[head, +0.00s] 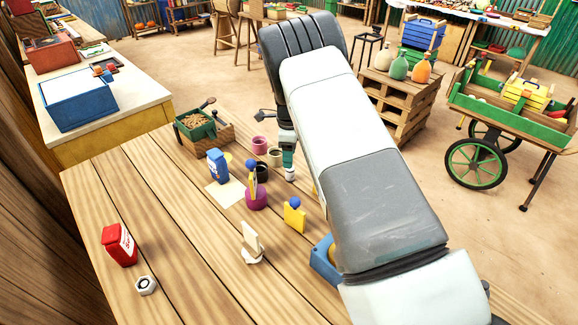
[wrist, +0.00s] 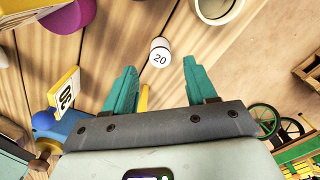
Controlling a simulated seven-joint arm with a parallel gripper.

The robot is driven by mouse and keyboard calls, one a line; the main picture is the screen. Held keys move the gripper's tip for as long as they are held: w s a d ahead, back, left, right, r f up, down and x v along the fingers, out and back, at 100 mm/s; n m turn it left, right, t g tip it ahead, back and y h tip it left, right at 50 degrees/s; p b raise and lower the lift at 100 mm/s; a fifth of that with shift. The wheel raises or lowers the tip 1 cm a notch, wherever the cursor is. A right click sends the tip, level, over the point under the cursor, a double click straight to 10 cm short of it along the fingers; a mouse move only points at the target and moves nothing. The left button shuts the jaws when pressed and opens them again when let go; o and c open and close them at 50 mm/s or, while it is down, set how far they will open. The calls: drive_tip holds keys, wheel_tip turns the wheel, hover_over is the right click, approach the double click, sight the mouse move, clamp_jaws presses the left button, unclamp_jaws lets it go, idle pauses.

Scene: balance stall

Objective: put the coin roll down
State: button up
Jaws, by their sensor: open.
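The coin roll is a small white cylinder marked 20. In the wrist view the coin roll (wrist: 160,54) lies just beyond and between the two teal fingertips, with a gap showing on each side. In the head view the coin roll (head: 290,175) shows as a white end just below my gripper (head: 289,160), over the wooden table. My gripper (wrist: 160,68) is open and not closed on it. Whether the roll's underside touches the table is hard to tell.
Cups (head: 275,157) and a purple pot (head: 257,200) stand left of the roll. A yellow block with a blue ball (head: 294,217) is nearer. A blue tray (head: 322,265) is partly behind my arm.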

drive_tip(key=s+d+r+n+t, duration=0.1)
drive_tip(key=s+d+r+n, duration=0.1)
drive_tip(key=r, duration=0.8)
drive_tip(key=s+d+r+n, duration=0.1)
drive_tip(key=s+d+r, duration=0.1)
drive_tip(key=r, duration=0.8)
drive_tip(key=s+d+r+n+t+y, duration=0.1)
drive_tip(key=s+d+r+n, duration=0.3)
drive_tip(key=s+r, duration=0.6)
drive_tip(key=s+d+r+n+t, duration=0.1)
drive_tip(key=s+n, duration=0.5)
drive_tip(key=s, duration=0.7)
drive_tip(key=s+d+r+n+t+h, duration=0.1)
drive_tip(key=s+n, duration=0.5)
drive_tip(key=s, duration=0.7)
drive_tip(key=shift+d+r+n+t, duration=0.3)
drive_tip(key=shift+d+r+t, duration=0.65)
drive_tip(key=shift+r, duration=0.95)
drive_tip(key=shift+d, duration=0.1)
